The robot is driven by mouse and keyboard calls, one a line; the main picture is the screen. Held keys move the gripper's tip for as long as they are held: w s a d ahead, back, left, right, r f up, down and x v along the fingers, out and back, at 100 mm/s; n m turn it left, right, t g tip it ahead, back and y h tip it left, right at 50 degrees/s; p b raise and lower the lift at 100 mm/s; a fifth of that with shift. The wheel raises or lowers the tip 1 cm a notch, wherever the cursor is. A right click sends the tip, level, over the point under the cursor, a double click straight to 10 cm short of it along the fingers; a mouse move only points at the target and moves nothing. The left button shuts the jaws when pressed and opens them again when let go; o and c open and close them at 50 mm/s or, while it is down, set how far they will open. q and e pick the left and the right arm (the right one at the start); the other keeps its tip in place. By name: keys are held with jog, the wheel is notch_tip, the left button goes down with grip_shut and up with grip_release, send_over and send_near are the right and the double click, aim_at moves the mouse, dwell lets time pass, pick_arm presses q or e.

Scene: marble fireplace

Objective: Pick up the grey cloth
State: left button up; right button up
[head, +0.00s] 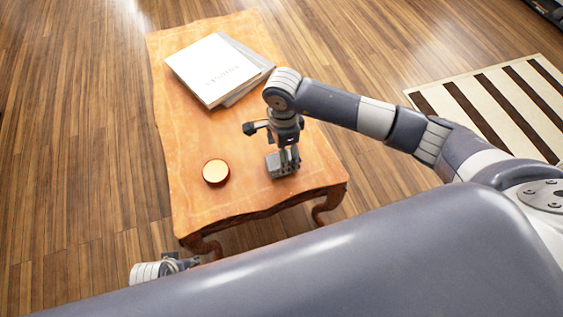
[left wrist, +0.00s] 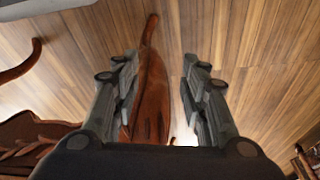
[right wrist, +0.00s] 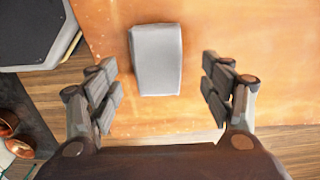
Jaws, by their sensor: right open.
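The grey cloth (head: 277,165) is a small folded block lying on the wooden table (head: 190,130) near its front right corner. It also shows in the right wrist view (right wrist: 157,60), lying ahead of and between the two spread fingers. My right gripper (head: 289,163) points down at the cloth in the head view. It is open, and its fingers hide part of the cloth. My left gripper (left wrist: 160,95) is open and empty, low by the table's carved edge and leg. In the head view only a bit of it shows at the lower left.
A round red tin or candle (head: 215,172) with a pale top stands left of the cloth. Two books (head: 213,70) lie stacked at the back of the table. The tabletop between is clear. A striped rug (head: 500,100) lies on the floor at right.

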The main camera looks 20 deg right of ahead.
notch_tip(320, 180, down, 4)
jog(key=shift+s+f+b, duration=0.15)
jog(key=shift+f+b, duration=0.1)
jog(key=shift+b, duration=0.05)
pick_arm(q)
notch_tip(320, 180, up, 2)
jog(key=shift+w+r, duration=0.1)
jog(key=shift+r, duration=0.1)
pick_arm(e)
jog(key=shift+c, duration=0.5)
jog(key=c, duration=1)
jog(key=shift+r, duration=0.15)
jog(key=shift+r, duration=0.65)
jog(key=shift+s+r+p, duration=0.25)
jog(key=shift+r+p, duration=0.15)
jog(key=shift+r, duration=0.75)
pick_arm(q)
jog(key=f, duration=0.3)
jog(key=s+f+p, duration=0.1)
jog(key=f, duration=0.1)
jog(key=shift+f, duration=0.3)
pick_arm(e)
jog(key=s, duration=1)
jog(key=s+a+r, duration=0.1)
jog(key=s, duration=0.4)
jog(key=shift+s+a+r, duration=0.1)
jog(key=shift+s, duration=0.15)
